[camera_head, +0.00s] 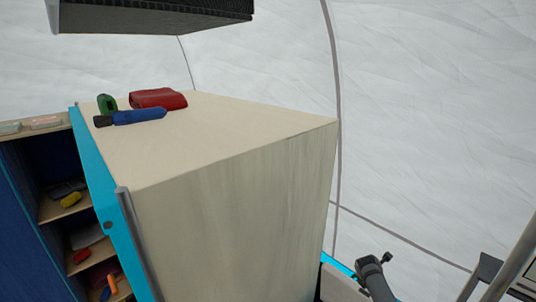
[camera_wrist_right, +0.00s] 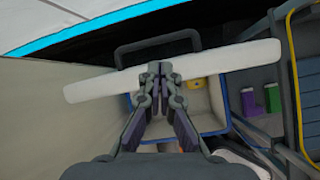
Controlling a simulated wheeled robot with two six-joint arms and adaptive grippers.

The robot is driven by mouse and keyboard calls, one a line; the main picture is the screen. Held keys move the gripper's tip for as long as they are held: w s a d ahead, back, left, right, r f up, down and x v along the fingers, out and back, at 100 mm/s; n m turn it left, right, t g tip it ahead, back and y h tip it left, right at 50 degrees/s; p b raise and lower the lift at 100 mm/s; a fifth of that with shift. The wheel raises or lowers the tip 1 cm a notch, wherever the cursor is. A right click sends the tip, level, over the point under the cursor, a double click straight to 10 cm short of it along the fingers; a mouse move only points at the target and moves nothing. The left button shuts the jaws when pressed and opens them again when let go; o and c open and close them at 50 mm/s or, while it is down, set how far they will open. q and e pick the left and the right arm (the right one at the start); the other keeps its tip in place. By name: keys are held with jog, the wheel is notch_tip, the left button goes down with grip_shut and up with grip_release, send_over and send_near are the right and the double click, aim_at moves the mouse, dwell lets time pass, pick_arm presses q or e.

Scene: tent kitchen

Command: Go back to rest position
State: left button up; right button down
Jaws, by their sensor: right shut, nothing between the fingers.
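My right gripper (camera_wrist_right: 155,70) shows in the right wrist view with its two fingers together and nothing between them. A long pale bar (camera_wrist_right: 225,65) crosses behind the fingertips; I cannot tell whether they touch it. In the head view a dark jointed part, which looks like my right arm, stands at the bottom right, beside the cream cabinet. Its fingers cannot be made out there. My left gripper is in neither view.
The cream cabinet (camera_head: 240,190) carries a red pouch (camera_head: 160,98), a blue bottle (camera_head: 140,116) and a green item (camera_head: 107,103). Open shelves (camera_head: 65,208) stand at left. A dark unit (camera_head: 150,14) hangs above. The right wrist view shows a blue-rimmed crate (camera_wrist_right: 222,105) below the bar.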

jog(key=s+a+m+y, duration=0.1)
jog(key=s+a+m, duration=0.45)
jog(key=s, duration=0.25)
jog(key=s+a+m+y, duration=0.1)
jog(key=s+a+m, duration=0.45)
jog(key=s, duration=0.25)
jog(key=s+a+r+m+y, duration=0.1)
jog(key=s+a+r+m, duration=0.35)
jog(key=s, duration=0.35)
jog(key=s+a+r+m+y, duration=0.1)
jog(key=s+a+r+m, duration=0.2)
jog(key=s+r+m, duration=0.45)
jog(key=s+d+f+g+b, duration=0.1)
jog(key=s+f+b, duration=0.1)
jog(key=f, duration=1.4)
jog(key=s+d+f+g+b, duration=0.1)
jog(key=f+b, duration=0.1)
jog(key=f, duration=1.3)
jog(key=s+d+f+g+b, duration=0.1)
jog(key=s+f+b, duration=0.2)
jog(key=s+f, duration=1.6)
notch_tip(320, 180, down, 2)
jog(key=shift+d+f+n+b, duration=0.1)
jog(key=shift+d+n+b, duration=0.2)
jog(key=shift+s, duration=0.15)
